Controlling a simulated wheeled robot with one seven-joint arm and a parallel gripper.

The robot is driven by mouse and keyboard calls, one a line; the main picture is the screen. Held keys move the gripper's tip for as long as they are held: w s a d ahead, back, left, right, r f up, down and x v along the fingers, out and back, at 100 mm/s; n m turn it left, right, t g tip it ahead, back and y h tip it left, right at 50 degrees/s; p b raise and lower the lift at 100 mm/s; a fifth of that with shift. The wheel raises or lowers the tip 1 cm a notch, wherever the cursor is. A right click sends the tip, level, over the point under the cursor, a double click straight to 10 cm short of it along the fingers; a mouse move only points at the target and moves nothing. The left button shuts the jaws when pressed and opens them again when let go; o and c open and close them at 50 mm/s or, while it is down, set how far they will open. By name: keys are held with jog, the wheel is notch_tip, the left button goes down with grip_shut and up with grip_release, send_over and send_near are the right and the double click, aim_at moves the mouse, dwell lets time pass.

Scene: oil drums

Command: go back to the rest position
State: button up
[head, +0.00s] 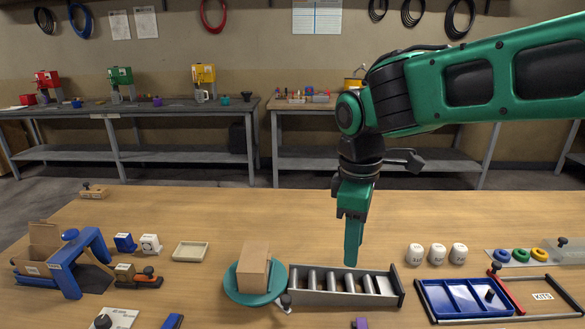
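My gripper (353,250) hangs straight down from my green and black arm, in the middle right of the head view. Its fingers show side-on as one green shape, so the gap between them is hidden. The tips are over or just behind the back edge of a grey slotted rack (330,298) on the wooden table (240,212). I cannot tell the exact height of the tips above it. No object shows at the fingertips.
Left of the rack, a tan block (254,268) stands on a teal round plate (238,292). White labelled jars (437,254) and a blue tray (462,298) are at right. A blue arch (92,262) stands at left. The table's back middle is clear.

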jog(key=s+d+f+m, duration=0.15)
jog(key=d+m, duration=0.25)
jog(key=d, duration=0.5)
jog(key=s+d+m, duration=0.3)
jog(key=d+m, duration=0.2)
jog(key=d, duration=0.3)
jog(key=s+d+f+m, duration=0.5)
jog(key=s+d+m, duration=0.6)
jog(key=s, duration=0.3)
jog(key=shift+d+f+y, duration=0.15)
jog(key=shift+d+y, duration=0.25)
jog(key=shift+d, duration=0.25)
jog(key=shift+w+f, duration=0.25)
jog(key=shift+w, duration=0.4)
